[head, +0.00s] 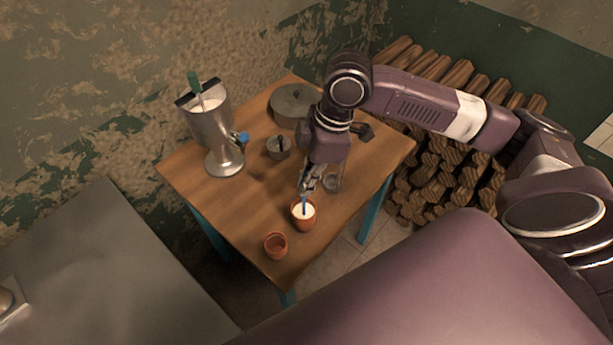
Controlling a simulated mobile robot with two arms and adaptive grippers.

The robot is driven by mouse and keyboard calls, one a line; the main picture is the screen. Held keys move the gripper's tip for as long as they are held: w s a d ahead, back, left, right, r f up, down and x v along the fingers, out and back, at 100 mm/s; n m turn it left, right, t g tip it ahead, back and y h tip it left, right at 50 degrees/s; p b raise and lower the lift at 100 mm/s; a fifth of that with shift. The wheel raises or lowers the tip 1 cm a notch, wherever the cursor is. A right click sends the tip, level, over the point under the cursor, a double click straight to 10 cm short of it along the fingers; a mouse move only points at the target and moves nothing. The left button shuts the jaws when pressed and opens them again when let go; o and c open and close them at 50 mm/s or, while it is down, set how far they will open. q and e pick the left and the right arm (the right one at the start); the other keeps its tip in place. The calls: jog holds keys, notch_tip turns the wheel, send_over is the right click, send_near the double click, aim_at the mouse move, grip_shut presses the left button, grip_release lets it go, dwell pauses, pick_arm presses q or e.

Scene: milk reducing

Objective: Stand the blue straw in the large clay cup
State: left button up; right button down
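The large clay cup (303,220) stands upright near the front right of the wooden table and holds white milk. The blue straw (304,206) is upright, its lower end inside this cup at the milk. My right gripper (306,187) points down just above the cup, and its fingertips look closed around the straw's upper part. The fingers partly hide the straw's top. Whether the straw touches the cup's bottom cannot be seen. My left gripper is not in view.
A smaller clay cup (276,245) stands at the table's (215,198) front corner. A metal milk separator (222,150) with a blue tap stands at the left. A large round grey pot (291,104) and a small weight-like metal piece (278,147) are behind. Stacked firewood (440,185) lies beyond the table.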

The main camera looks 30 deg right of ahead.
jog(key=shift+f, duration=0.55)
jog(key=c, duration=1.7)
grip_release()
notch_tip(320, 180, up, 7)
jog(key=p, duration=0.8)
jog(key=shift+p, duration=0.4)
